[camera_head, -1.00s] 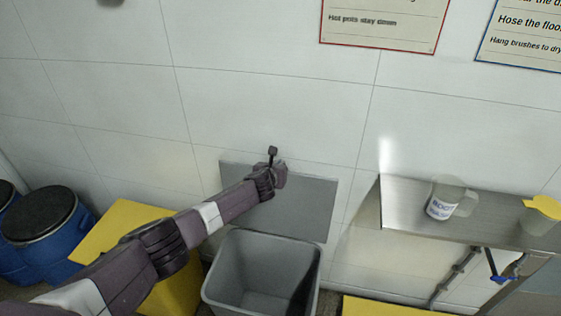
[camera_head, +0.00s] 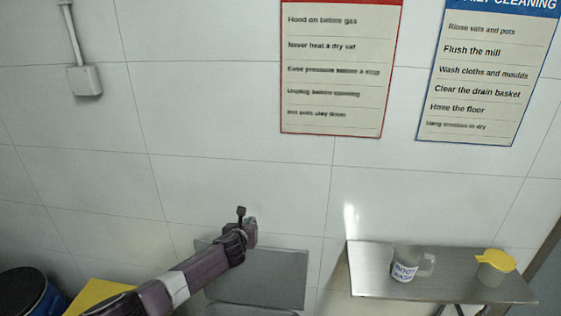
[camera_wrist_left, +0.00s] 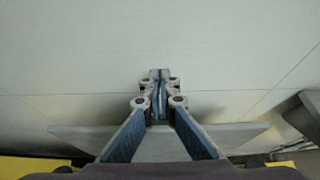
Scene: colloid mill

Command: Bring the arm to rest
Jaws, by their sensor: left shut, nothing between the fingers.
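My left arm comes in from the lower left of the head view. Its gripper (camera_head: 251,226) is in front of the white tiled wall, just above a grey panel (camera_head: 275,280) at the wall. In the left wrist view the two fingers of the left gripper (camera_wrist_left: 159,82) meet at the tips, with nothing between them. The wall fills the view beyond them. My right gripper is in neither view.
A steel shelf (camera_head: 440,286) at the right holds a jug labelled "BOOT WASH" (camera_head: 404,264) and a container with a yellow lid (camera_head: 494,267). A blue drum (camera_head: 45,303) and a yellow surface (camera_head: 98,293) are at the lower left. Two signs (camera_head: 338,70) hang above.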

